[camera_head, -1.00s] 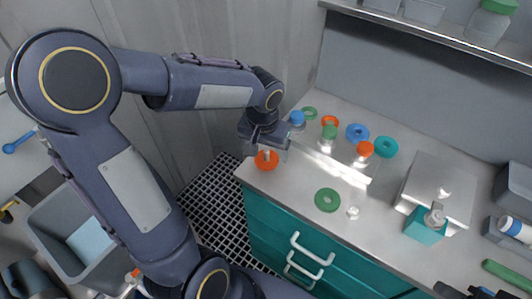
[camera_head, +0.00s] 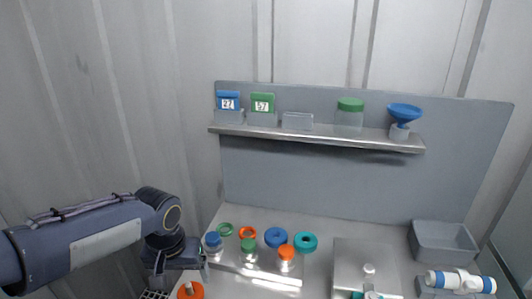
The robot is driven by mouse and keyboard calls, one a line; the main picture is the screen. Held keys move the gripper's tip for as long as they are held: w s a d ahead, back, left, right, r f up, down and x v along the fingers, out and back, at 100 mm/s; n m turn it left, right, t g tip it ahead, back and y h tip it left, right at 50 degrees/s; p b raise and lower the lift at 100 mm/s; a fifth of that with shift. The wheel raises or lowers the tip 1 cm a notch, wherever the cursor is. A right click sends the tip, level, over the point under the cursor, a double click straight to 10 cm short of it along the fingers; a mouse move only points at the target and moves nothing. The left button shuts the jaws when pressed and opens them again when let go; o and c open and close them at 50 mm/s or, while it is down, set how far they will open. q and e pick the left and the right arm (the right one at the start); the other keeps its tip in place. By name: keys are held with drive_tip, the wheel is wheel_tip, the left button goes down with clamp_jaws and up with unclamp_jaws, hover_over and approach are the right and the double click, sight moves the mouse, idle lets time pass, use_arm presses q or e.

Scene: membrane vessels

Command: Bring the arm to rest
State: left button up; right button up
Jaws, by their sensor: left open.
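My left arm comes in from the lower left. Its gripper (camera_head: 181,271) points down at the left end of the counter and is open. An orange ring-shaped piece (camera_head: 190,291) is just below the gripper, partly cut off by the bottom edge of the view. I cannot tell whether the fingers touch it. My right gripper is not in view.
A tray (camera_head: 270,280) holds vessels with blue (camera_head: 213,238), green (camera_head: 248,245) and orange (camera_head: 286,252) caps. Several coloured rings lie behind. A shelf (camera_head: 310,133) above bears containers and a blue funnel (camera_head: 404,113). A grey bin (camera_head: 443,241) stands right.

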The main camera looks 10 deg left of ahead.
use_arm(q)
drive_tip(key=s+d+t+h, duration=0.2)
drive_tip(key=s, duration=0.5)
drive_tip(key=s+d+r+t+h, duration=0.1)
drive_tip(key=s+d+t+h, duration=0.1)
drive_tip(key=s, duration=0.6)
drive_tip(key=shift+s, duration=0.15)
